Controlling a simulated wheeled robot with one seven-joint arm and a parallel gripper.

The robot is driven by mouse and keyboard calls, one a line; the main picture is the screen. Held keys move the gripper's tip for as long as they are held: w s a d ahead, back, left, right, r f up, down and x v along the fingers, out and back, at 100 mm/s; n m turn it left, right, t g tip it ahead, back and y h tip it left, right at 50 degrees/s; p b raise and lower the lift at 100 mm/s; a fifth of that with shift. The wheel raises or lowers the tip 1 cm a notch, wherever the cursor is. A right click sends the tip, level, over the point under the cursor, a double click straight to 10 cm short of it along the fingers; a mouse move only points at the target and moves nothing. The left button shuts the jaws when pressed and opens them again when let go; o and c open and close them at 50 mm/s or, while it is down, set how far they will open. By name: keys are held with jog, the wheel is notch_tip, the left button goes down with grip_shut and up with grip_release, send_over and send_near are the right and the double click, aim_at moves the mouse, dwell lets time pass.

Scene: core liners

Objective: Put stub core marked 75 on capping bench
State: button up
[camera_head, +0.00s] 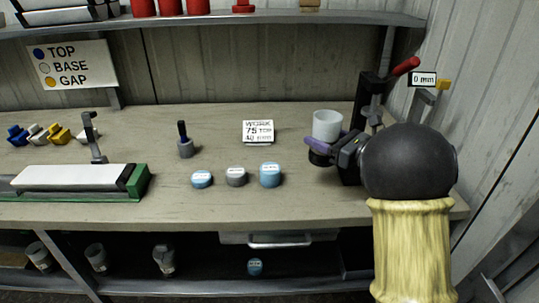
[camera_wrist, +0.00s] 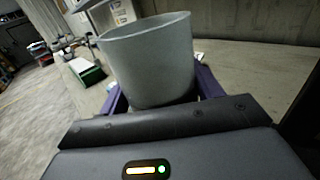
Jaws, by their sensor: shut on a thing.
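My gripper (camera_head: 325,150) has purple fingers and is shut on a pale grey, hollow, open-topped cylinder (camera_head: 327,124), held upright in front of a black lever stand. In the wrist view the cylinder (camera_wrist: 150,60) rises between the fingers (camera_wrist: 158,103); no number shows on it. A dark round part (camera_head: 318,158) sits just under it; I cannot tell whether they touch. The bench (camera_head: 215,208) has a white card (camera_head: 258,131) reading 75 TOP and 40. Two blue pucks (camera_head: 202,179) (camera_head: 270,175) and a grey one (camera_head: 236,176) have labels too small to read.
A black stand with a red lever (camera_head: 405,66) and a 0 mm display (camera_head: 422,79) are beside my gripper. A green-ended cradle (camera_head: 138,182) holds a long white piece at left. A small dark-handled tool (camera_head: 185,145) stands mid-bench. Grey pieces and a blue one lie on the lower shelf.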

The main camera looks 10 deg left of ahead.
aim_at(321, 156)
notch_tip(321, 156, down, 6)
jog(key=shift+f, duration=0.1)
dwell(0.4)
jog(key=shift+f, duration=1.8)
jog(key=shift+f+b, duration=0.1)
jog(key=shift+b, duration=0.3)
jog(key=o, duration=0.9)
jog(key=b+v, duration=0.1)
jog(key=v, duration=1)
jog(key=shift+w, duration=0.1)
jog(key=shift+s+d, duration=0.35)
jog(key=shift+d, duration=0.1)
